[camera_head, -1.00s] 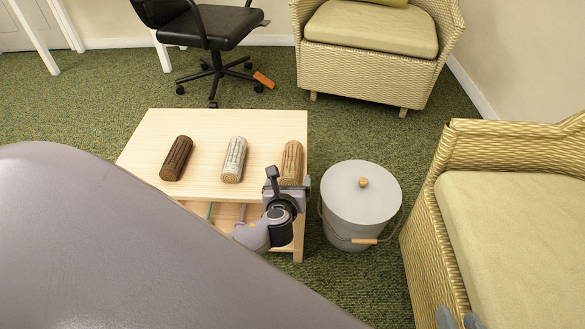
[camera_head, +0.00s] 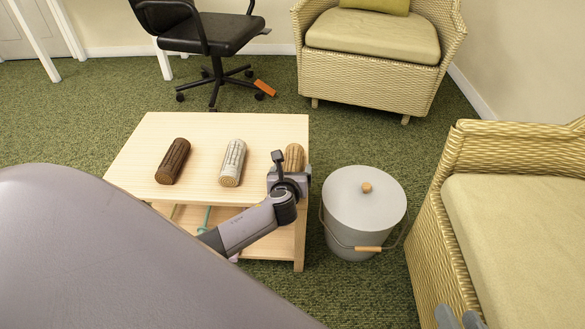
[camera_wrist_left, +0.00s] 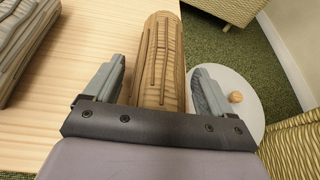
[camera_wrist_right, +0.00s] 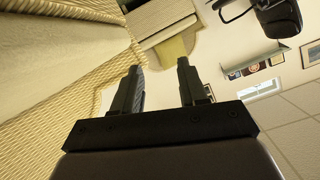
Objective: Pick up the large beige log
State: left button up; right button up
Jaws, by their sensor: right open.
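The beige log (camera_head: 294,156) lies at the right end of the light wooden table (camera_head: 270,126). My left gripper (camera_head: 289,170) is over its near end and hides part of it. In the left wrist view the log (camera_wrist_left: 160,62) lies between the two open fingers of my left gripper (camera_wrist_left: 158,82), with a gap on each side. I cannot tell how far above the table the fingers are. My right gripper (camera_wrist_right: 160,82) is open and empty, away from the table; its fingertips (camera_head: 458,318) show at the bottom of the head view.
A grey-white log (camera_head: 232,163) and a dark brown log (camera_head: 172,161) lie to the left on the table. A grey lidded bucket (camera_head: 364,205) stands close to the table's right side. A wicker sofa (camera_head: 435,215) is at right, an armchair (camera_head: 375,75) and office chair (camera_head: 225,35) behind.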

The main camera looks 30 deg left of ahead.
pick_arm(q)
jog(key=c, duration=1)
jog(key=shift+o, duration=0.2)
jog(key=shift+r, duration=0.15)
